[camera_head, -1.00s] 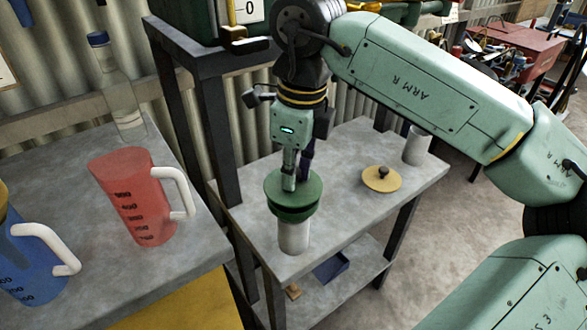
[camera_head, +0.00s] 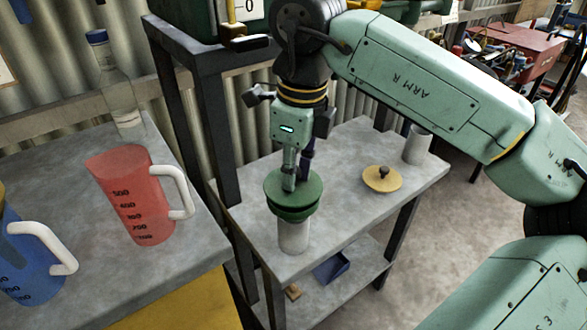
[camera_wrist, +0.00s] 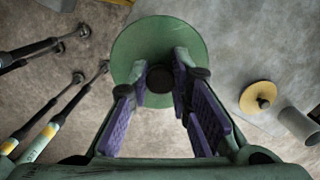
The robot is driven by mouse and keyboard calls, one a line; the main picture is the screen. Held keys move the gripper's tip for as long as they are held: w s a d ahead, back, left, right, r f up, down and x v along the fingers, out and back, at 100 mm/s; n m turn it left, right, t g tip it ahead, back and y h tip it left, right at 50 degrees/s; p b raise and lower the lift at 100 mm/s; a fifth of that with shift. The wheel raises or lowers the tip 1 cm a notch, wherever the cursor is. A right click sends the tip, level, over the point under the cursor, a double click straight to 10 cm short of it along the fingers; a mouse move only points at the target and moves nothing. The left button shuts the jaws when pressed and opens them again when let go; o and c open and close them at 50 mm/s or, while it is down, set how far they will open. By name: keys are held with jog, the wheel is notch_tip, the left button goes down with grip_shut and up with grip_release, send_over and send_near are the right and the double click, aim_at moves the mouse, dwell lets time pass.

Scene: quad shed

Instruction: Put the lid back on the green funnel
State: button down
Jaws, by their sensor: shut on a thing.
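The green lid (camera_head: 312,187) is a flat disc with a dark knob (camera_wrist: 160,79). My gripper (camera_head: 297,185) points straight down and is shut on that knob, with a purple-padded finger on each side in the wrist view (camera_wrist: 161,82). The lid lies over the green funnel (camera_head: 294,214), whose rim shows just below it. The funnel sits on a pale cylindrical holder (camera_head: 293,237) on the grey table. I cannot tell whether the lid touches the rim all round. In the wrist view the lid (camera_wrist: 150,38) hides the funnel.
A yellow lid (camera_head: 382,179) with a dark knob lies on the table (camera_head: 340,215), with a grey cylinder (camera_head: 417,146) behind it. A red jug (camera_head: 135,200), a blue jug (camera_head: 25,262) and a clear bottle (camera_head: 120,95) stand on the left bench. A dark shelf post (camera_head: 217,130) is close left of my gripper.

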jog(key=c, duration=1.4)
grip_release()
jog(key=shift+o, duration=0.3)
jog(key=o, duration=0.4)
jog(key=shift+r+p, duration=2.35)
jog(key=shift+r, duration=1.2)
